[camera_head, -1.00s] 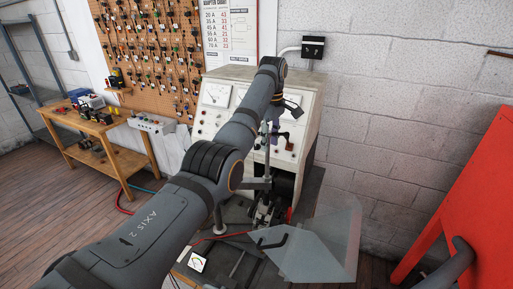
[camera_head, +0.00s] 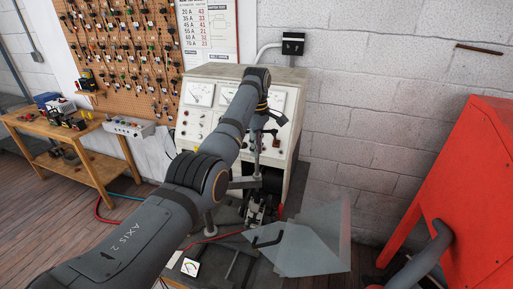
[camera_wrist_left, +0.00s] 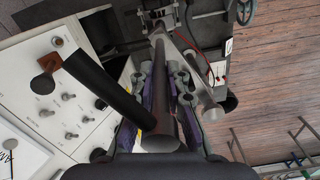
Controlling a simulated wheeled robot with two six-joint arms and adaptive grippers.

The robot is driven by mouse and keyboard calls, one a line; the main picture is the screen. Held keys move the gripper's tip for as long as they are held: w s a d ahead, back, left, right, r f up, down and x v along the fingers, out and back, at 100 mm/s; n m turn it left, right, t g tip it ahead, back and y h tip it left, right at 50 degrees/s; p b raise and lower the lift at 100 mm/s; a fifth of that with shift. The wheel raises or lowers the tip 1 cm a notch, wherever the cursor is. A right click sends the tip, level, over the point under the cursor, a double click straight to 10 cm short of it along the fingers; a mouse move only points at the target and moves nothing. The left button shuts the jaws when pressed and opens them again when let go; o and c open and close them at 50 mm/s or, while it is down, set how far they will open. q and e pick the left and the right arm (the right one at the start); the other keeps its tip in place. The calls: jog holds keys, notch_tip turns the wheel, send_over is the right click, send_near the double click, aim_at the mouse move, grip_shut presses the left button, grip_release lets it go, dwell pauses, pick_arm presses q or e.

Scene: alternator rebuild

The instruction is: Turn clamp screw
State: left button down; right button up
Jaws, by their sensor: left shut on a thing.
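My left gripper (camera_head: 265,137) is at the front of the grey test bench, above the bench's bed. In the left wrist view its two fingers with purple pads (camera_wrist_left: 160,97) are closed around a dark round rod, which appears to be the clamp screw (camera_wrist_left: 165,132). The rod runs away from the camera between the fingers, toward the clamp parts at the top. In the head view the arm and fingers hide much of the screw. My right gripper is not in view.
The test bench (camera_head: 284,85) has gauges and knobs close behind the gripper. A clear angled guard (camera_head: 315,243) stands at the right front of the bed. A red cabinet (camera_head: 465,180) is at the right. A wooden table (camera_head: 85,150) is at the left.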

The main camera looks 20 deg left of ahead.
pick_arm(q)
jog(key=shift+d+r+m, duration=0.1)
jog(key=shift+m, duration=6.35)
jog(key=shift+d+m, duration=0.1)
jog(key=shift+m, duration=6.35)
jog(key=shift+m, duration=0.8)
jog(key=shift+w+r+m, duration=0.1)
jog(key=shift+m, duration=1.6)
